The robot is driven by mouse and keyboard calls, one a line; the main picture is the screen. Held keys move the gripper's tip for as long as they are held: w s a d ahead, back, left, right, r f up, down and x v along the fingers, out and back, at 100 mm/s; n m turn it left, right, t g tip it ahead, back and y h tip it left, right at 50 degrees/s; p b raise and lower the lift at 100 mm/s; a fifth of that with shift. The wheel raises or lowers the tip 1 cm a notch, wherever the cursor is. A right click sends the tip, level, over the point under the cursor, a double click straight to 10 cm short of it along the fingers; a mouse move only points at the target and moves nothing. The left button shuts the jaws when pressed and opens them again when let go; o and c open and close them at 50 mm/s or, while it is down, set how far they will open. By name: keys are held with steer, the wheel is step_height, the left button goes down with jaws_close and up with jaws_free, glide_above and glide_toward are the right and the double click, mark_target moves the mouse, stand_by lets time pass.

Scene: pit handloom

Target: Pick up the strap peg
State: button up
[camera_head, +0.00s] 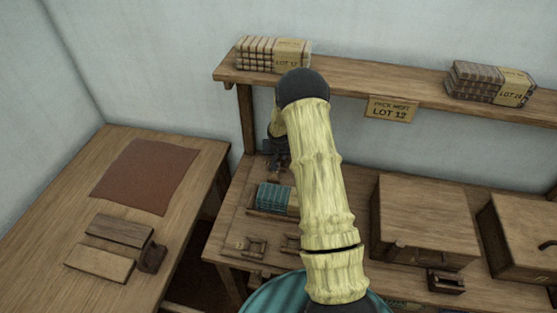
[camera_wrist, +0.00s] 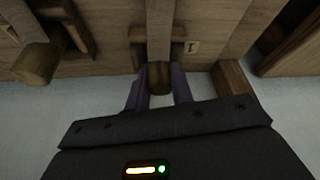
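In the wrist view, a dark brown wooden peg end (camera_wrist: 159,77), which appears to be the strap peg, sits between the two purple fingers of my gripper (camera_wrist: 160,88). The fingers are close together and the peg fills the gap between them, so my gripper looks shut on it. A long wooden bar rises behind the peg in the picture; I cannot tell whether the two are joined. In the head view, my gripper (camera_head: 277,153) is over the back left of the bench, partly hidden by my arm. The peg cannot be made out there.
A blue-green bundle (camera_head: 273,197) lies in a tray below my gripper. Wooden boxes (camera_head: 425,215) stand to the right. A shelf (camera_head: 345,84) with bundles (camera_head: 273,54) runs above the bench. The left table holds a brown cloth (camera_head: 147,176) and wooden blocks (camera_head: 100,262).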

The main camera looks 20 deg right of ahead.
steer(key=shift+c, duration=1.4)
steer(key=shift+r, duration=0.1)
steer(key=shift+r, duration=0.6)
step_height(320, 180, up, 2)
steer(key=shift+b, duration=0.45)
steer(key=w+a+b, duration=0.1)
steer(key=a+b, duration=0.3)
steer(key=a, duration=1.4)
steer(key=shift+w, duration=0.25)
steer(key=shift+r, duration=0.1)
